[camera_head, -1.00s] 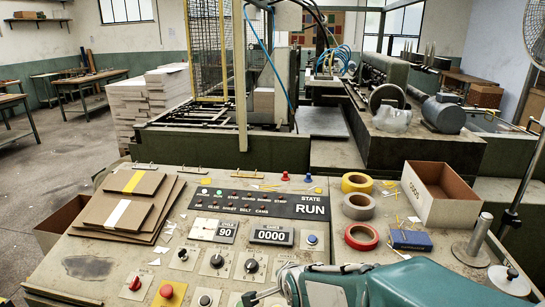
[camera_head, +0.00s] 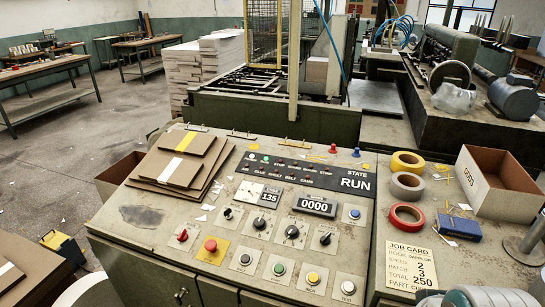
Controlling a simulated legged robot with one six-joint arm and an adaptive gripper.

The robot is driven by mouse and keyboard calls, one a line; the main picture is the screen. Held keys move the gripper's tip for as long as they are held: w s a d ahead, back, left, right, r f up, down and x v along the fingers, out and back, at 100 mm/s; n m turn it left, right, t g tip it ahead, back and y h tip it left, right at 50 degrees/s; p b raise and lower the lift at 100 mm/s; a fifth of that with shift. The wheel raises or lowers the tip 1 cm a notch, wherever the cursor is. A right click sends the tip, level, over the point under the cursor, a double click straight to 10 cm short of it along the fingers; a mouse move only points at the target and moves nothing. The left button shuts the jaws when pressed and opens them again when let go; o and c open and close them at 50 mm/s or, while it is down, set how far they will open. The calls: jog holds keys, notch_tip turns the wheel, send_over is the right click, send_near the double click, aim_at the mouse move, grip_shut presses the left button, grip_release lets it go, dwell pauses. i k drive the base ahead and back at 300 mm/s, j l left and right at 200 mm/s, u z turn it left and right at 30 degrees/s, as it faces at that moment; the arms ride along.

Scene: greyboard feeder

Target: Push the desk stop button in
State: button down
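The control desk (camera_head: 150,245) fills the lower middle of the view. A red mushroom button on a yellow plate (camera_head: 210,246) sits at the desk's front left and stands proud of the plate. It looks like the stop button, though no label on it can be read. Nothing touches it. A row of black, green, yellow and white buttons (camera_head: 279,269) runs to its right. The state panel (camera_head: 300,172) reads RUN and the counter (camera_head: 315,206) reads 0000. My gripper is not in view; only a teal and white piece of my arm shows at the bottom right edge.
Tape rolls (camera_head: 407,215), a blue box (camera_head: 458,227) and an open carton (camera_head: 498,183) stand at the right. A job card (camera_head: 411,266) lies in front of them. The space over the front left buttons is clear.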

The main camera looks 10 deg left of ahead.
aim_at(210, 244)
jog(key=u, duration=1.3)
